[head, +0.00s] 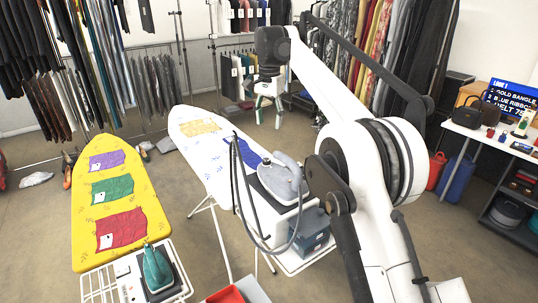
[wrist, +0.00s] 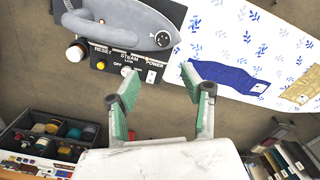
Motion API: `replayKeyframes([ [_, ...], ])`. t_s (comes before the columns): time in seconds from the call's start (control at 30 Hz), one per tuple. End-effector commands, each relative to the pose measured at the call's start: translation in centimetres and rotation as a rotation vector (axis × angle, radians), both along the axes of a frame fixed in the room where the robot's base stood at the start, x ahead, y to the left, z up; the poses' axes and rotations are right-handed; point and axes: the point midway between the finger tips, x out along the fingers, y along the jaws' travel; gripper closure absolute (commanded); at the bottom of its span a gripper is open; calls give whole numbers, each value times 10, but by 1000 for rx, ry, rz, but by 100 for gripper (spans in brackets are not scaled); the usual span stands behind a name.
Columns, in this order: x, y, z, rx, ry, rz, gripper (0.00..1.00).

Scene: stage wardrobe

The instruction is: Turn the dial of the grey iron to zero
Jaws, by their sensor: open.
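The grey iron (head: 285,177) rests on a white steam station at the right end of the white ironing board (head: 187,118). In the wrist view the iron (wrist: 118,20) lies at the top, and its round dial (wrist: 163,39) faces the camera; its setting is too small to read. My gripper (head: 268,118) is open and empty, raised behind the iron in the head view. In the wrist view my gripper's green-padded fingers (wrist: 158,78) are spread below the dial, apart from it.
The dark station panel (wrist: 135,62) carries RESET, STEAM and POWER controls beside the iron. A hose loops beside the station. A yellow board (head: 85,205) with a teal iron (head: 157,268) stands left. Clothes racks line the back; a table (head: 480,135) stands right.

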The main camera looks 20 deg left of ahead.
Motion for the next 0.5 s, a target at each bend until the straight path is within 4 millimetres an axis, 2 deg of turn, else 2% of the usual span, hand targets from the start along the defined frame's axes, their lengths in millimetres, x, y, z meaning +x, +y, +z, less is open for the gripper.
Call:
replayKeyframes([
  [0.1, -1, 9, -6, -5, 8, -4, 57],
  [0.27, -1, 11, -13, -6, 10, -5, 57],
  [0.5, -1, 10, -42, -6, 10, -5, 57],
])
